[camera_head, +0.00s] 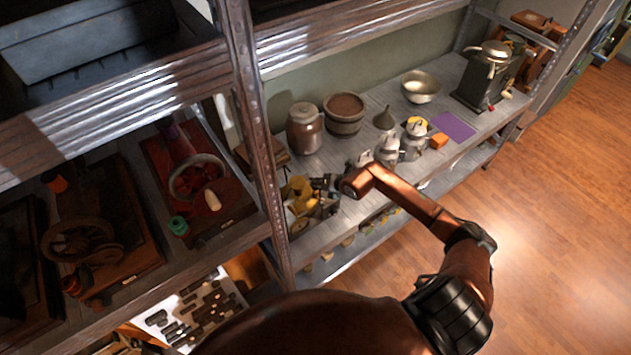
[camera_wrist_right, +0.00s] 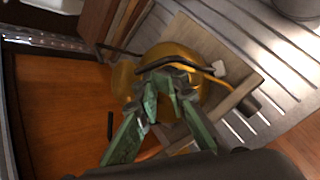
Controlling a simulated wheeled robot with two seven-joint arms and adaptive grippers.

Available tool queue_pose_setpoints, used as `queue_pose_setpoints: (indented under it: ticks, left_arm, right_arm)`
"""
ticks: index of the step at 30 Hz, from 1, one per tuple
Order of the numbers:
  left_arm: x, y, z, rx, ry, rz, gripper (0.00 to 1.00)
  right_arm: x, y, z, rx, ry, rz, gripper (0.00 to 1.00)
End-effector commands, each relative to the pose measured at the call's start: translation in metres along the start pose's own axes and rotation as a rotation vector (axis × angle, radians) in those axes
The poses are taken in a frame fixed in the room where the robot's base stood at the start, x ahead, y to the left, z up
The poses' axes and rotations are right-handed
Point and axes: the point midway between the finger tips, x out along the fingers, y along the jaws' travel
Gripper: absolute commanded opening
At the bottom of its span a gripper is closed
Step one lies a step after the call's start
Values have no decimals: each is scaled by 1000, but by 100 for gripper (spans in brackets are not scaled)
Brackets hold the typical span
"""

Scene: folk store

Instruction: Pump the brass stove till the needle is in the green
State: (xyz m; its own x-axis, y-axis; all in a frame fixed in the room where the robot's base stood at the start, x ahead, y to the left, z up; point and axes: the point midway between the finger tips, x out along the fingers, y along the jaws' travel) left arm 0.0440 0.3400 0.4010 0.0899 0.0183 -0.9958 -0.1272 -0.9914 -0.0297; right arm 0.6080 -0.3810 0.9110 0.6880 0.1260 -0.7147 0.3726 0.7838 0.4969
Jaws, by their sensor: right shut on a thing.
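The brass stove (camera_head: 299,199) sits on the grey slatted shelf just right of the rack post, partly hidden by my right gripper (camera_head: 326,186). In the right wrist view, the rounded yellow brass body (camera_wrist_right: 182,57) stands on a wooden board (camera_wrist_right: 228,52). My right gripper's greenish fingers (camera_wrist_right: 163,88) are close together at the stove. They appear shut on its pump part, which the fingers mostly hide. A dark curved bar crosses the brass just beyond the fingertips. I cannot make out a gauge needle or green zone. My left gripper is not in view.
A brown jar (camera_head: 304,131), a wooden tub (camera_head: 344,115), a metal bowl (camera_head: 420,87) and a grinder (camera_head: 483,80) stand along the shelf. Small metal pots (camera_head: 388,149) stand close to my right forearm. The rack post (camera_head: 262,140) is close left of the stove.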

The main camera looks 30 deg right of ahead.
Motion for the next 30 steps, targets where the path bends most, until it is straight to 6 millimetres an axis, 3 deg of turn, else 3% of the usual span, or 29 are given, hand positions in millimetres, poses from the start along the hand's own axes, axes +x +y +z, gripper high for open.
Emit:
queue_pose_setpoints:
  ticks: [1, 9, 25, 30]
  left_arm:
    - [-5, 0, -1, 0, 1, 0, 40]
    - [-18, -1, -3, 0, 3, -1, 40]
    - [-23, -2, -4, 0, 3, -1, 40]
    - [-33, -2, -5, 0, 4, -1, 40]
  right_arm:
    - [-8, 13, 17, -1, -26, 21, 0]
    - [-21, 25, 30, -5, -34, 26, 0]
    - [-23, 24, 25, -2, -20, 17, 0]
    - [-32, 30, 31, -2, -20, 17, 0]
